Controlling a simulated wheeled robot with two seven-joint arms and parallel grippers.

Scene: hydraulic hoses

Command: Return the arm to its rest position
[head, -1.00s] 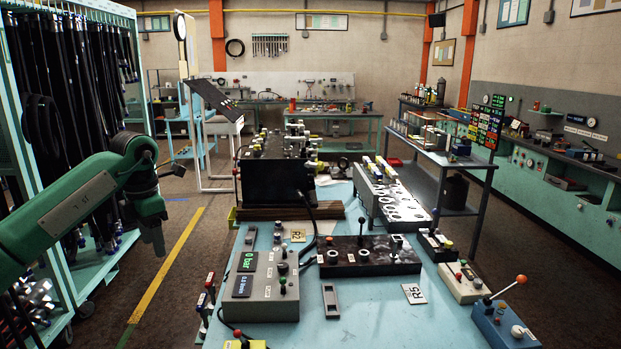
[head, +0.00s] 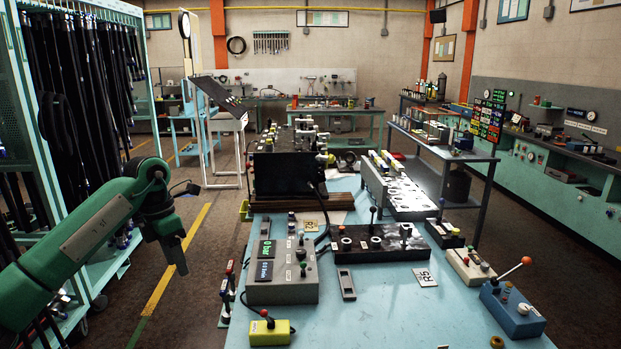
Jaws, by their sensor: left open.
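My left arm, green with dark joints, comes in from the left in the head view. Its gripper (head: 178,262) hangs pointing down over the floor, left of the workbench and in front of the hose rack. It is open and I see nothing held in it. The fingertips are small and dark, so their gap is hard to make out. My right arm and gripper are outside the view.
The light-blue workbench (head: 380,305) carries a grey control box (head: 283,282), a black valve block (head: 377,246) and a blue lever box (head: 511,310). A teal rack of black hoses (head: 75,120) stands at the left. Floor between rack and bench is clear.

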